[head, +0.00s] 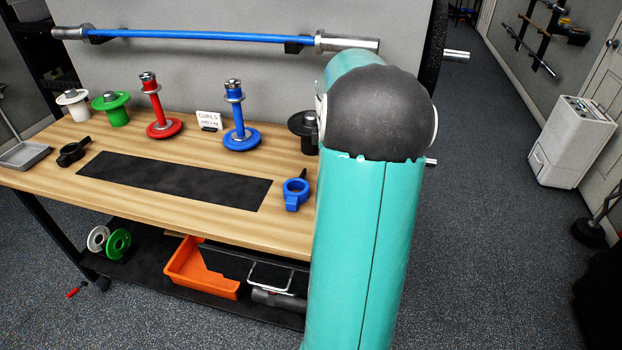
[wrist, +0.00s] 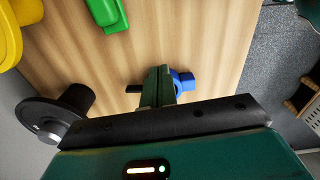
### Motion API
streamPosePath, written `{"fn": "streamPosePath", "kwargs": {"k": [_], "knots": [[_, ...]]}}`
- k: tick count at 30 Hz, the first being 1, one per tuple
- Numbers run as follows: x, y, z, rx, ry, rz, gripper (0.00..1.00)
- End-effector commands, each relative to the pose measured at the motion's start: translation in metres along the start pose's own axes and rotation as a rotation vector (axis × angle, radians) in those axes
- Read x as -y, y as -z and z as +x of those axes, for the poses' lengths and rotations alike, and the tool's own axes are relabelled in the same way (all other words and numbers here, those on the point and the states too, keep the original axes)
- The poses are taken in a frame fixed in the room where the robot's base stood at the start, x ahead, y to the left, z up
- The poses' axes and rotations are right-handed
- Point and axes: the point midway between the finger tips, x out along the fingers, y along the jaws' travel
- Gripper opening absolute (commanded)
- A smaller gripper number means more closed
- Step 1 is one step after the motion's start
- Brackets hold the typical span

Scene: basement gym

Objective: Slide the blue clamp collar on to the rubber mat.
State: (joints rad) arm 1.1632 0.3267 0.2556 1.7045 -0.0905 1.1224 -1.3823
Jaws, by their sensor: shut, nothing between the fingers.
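The blue clamp collar (head: 295,195) lies on the wooden bench just right of the black rubber mat (head: 172,180), apart from it, with its black lever toward the back. In the wrist view the collar (wrist: 187,80) is partly hidden behind my gripper (wrist: 160,70). The fingers are shut and empty, and the collar's lever shows on their left. I cannot tell whether they touch the collar. In the head view my arm hides the gripper. The mat is bare and does not show in the wrist view.
A black flanged post (head: 303,127) stands behind the collar; blue (head: 240,138) and red (head: 163,128) posts stand behind the mat. A black collar (head: 73,152) lies left of it. The wrist view shows a green object (wrist: 107,12) and a yellow one (wrist: 8,35).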

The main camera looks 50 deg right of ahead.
Motion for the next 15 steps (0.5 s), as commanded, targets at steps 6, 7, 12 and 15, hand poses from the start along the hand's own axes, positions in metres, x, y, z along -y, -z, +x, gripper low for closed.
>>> {"fn": "streamPosePath", "kwargs": {"k": [6, 7, 12, 15], "knots": [[0.001, 0.001, 0.029, -0.001, 0.004, -0.003, 0.0], [0.0, 0.001, 0.034, -0.001, 0.004, -0.003, 0.0], [0.0, 0.002, 0.069, -0.001, 0.005, -0.004, 0.0], [-0.001, 0.002, 0.088, -0.001, 0.004, -0.005, 0.0]]}}
